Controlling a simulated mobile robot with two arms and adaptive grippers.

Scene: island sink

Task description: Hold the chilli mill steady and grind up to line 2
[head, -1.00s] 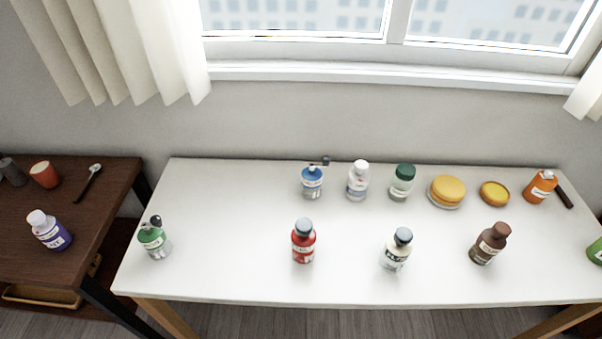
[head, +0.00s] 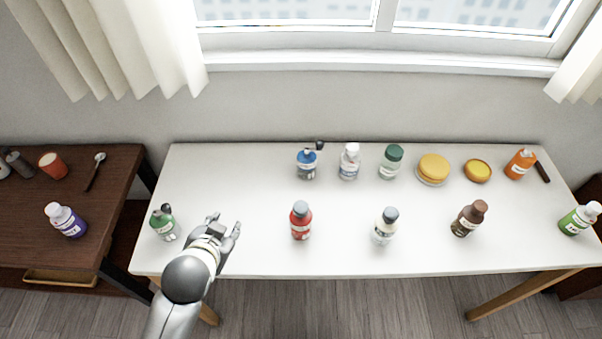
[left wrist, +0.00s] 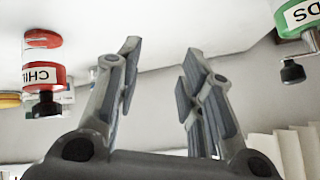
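The chilli mill (head: 301,224) is the red bottle with a grey cap, standing upright near the front middle of the white table. In the left wrist view the chilli mill (left wrist: 46,76) appears upside down at the left, with a white label reading "CHI". My left gripper (head: 225,223) is over the front left of the table, to the left of the mill and apart from it. In the left wrist view its fingers (left wrist: 161,50) are spread with nothing between them. No fill lines can be made out on the mill. My right gripper is not in view.
A white bottle (head: 385,228) and a brown bottle (head: 467,219) stand right of the mill. The table (head: 250,200) is bare between gripper and mill.

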